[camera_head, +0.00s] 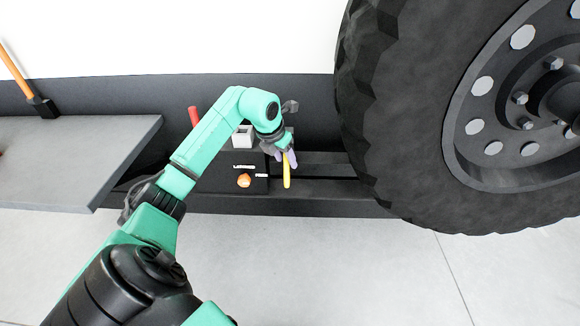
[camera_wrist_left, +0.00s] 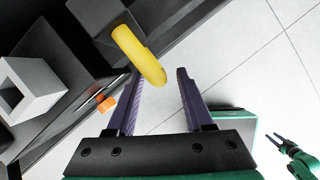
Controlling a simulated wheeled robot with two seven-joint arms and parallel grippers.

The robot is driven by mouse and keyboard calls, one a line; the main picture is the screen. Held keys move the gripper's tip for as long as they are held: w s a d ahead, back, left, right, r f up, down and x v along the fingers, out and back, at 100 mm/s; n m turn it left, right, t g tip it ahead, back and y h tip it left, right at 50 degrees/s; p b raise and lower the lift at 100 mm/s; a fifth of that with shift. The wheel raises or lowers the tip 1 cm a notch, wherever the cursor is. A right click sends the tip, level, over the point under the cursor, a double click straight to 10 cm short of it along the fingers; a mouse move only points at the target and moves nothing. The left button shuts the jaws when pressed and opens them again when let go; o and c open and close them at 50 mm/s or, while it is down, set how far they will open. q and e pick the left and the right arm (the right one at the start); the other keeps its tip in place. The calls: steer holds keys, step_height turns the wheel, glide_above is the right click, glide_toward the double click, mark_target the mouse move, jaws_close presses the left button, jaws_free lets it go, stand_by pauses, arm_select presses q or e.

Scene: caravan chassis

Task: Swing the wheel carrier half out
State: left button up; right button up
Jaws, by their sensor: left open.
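The large black tyre (camera_head: 385,110) with its grey rim (camera_head: 478,150) fills the right of the head view. A yellow handle (camera_head: 287,180) hangs in front of the dark chassis beam, left of the tyre. In the left wrist view the yellow handle (camera_wrist_left: 138,53) slants down toward my fingertips. My left gripper (camera_head: 287,158) is at the handle, its purple fingers open. In the wrist view the left gripper (camera_wrist_left: 159,75) has the handle's rounded end near the gap between its tips, not clamped. My right gripper (camera_wrist_left: 279,141) is small at the lower right, its fingers apart and empty.
A grey shelf (camera_head: 70,150) juts out at the left, with an orange-handled tool (camera_head: 15,70) on it. A white square socket (camera_head: 243,138), a red handle (camera_head: 193,115) and an orange knob (camera_head: 244,180) are close to my left arm. The pale floor (camera_head: 330,265) in front is clear.

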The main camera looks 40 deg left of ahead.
mark_target(288, 167)
arm_select(q)
steer(key=x, duration=0.5)
jaws_close()
stand_by(1.3)
